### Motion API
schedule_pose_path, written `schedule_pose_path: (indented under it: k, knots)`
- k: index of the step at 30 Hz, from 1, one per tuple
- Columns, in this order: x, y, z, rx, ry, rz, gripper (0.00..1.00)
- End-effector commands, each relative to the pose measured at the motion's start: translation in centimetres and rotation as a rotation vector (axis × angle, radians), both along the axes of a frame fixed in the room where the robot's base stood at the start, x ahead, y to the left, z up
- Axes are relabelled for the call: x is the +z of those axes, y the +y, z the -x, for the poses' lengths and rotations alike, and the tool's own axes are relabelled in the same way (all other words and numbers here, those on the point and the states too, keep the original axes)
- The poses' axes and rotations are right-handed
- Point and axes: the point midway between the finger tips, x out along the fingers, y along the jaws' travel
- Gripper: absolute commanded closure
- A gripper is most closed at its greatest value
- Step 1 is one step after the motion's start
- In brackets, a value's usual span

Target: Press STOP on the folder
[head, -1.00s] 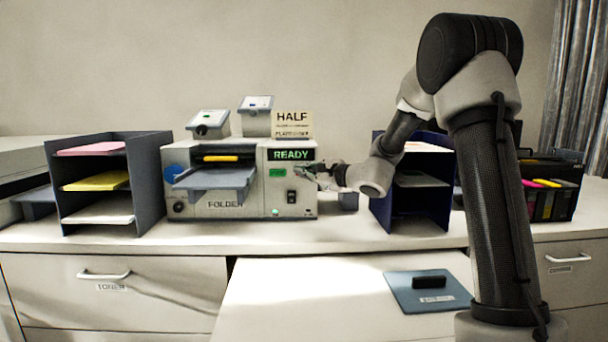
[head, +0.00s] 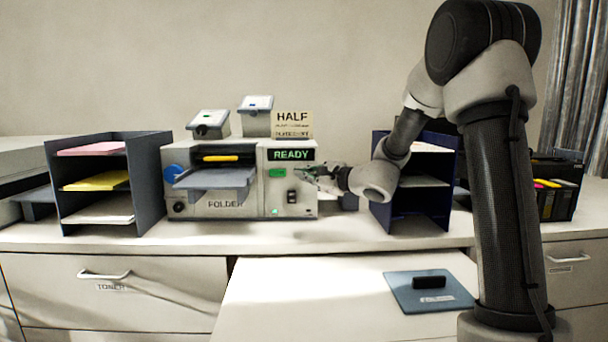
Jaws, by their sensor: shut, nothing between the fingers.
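The folder (head: 225,204) is a light grey machine on the counter, with a green READY display (head: 291,155) at its upper right. Below the display are a green button (head: 277,173) and a dark switch (head: 291,197). My gripper (head: 306,172) is shut and empty, at the right part of the folder's front panel, just right of the green button. I cannot tell whether it touches the panel. No STOP button is visible; the gripper covers part of the panel there.
A paper rack (head: 146,185) with coloured sheets stands left of the folder. A dark rack (head: 421,205) stands to the right, behind my arm. A sign reading HALF (head: 292,124) stands on top of the folder. A blue pad (head: 405,294) lies on the lower surface in front.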

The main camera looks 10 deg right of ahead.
Motion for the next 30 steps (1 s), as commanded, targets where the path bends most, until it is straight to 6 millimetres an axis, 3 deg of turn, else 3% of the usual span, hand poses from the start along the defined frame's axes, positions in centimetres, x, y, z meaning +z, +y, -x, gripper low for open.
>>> schedule_pose_path:
  k: [10, 30]
  knots:
    - [0.0, 0.6, 3.0, -0.001, 0.001, 0.000, 1.00]
    - [0.0, 0.6, 3.2, -0.001, 0.004, -0.005, 1.00]
